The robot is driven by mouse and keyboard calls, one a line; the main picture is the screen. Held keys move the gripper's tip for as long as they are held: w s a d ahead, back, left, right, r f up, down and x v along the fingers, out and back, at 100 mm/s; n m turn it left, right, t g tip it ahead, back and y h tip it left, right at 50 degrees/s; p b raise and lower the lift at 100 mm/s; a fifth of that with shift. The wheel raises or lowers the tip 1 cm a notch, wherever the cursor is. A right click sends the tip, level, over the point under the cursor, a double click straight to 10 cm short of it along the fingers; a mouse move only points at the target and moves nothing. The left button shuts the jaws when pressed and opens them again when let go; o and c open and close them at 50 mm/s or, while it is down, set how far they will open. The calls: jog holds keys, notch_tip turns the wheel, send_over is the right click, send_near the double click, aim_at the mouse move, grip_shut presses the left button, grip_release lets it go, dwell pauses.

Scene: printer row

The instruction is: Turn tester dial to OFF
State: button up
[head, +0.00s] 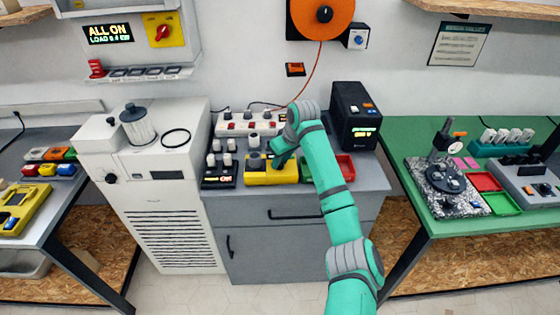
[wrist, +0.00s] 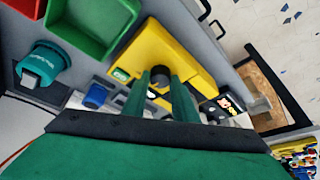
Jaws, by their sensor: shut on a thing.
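The yellow tester (head: 272,176) stands on the grey cabinet top, left of the red bin. In the wrist view its yellow body (wrist: 150,48) lies just past my fingers, with a small green-lit display (wrist: 121,74) on one edge. My gripper (head: 280,160) points down at the tester from above. In the wrist view my gripper (wrist: 160,82) has its two green fingers on either side of the dark round dial (wrist: 160,78), shut on it. The fingers hide part of the dial, and I cannot read its setting.
A small black box with a lit display (head: 220,180) stands close on the left. A red bin (head: 345,166) is on the right, with a black printer-like unit (head: 355,118) behind it. A row of knobs (head: 245,124) stands behind the tester.

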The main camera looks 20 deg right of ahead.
jog(key=n+y, duration=0.1)
jog(key=n, duration=0.1)
jog(key=n+g, duration=0.1)
jog(key=n, duration=0.2)
jog(key=shift+w+d+n+g+y, duration=0.1)
jog(key=shift+d+n+g+y, duration=0.05)
jog(key=shift+n+g+y, duration=0.2)
jog(key=n+g+y, duration=0.1)
jog(key=n, duration=0.3)
jog(key=shift+w+n, duration=0.15)
jog(key=shift+n, duration=0.2)
jog(key=shift+d+n+g, duration=0.1)
jog(key=shift+n+g, duration=0.15)
jog(key=shift+n, duration=0.05)
jog(key=o, duration=1)
jog(key=shift+o, duration=0.2)
jog(key=v, duration=1)
jog(key=shift+d+r, duration=0.15)
jog(key=shift+r, duration=0.2)
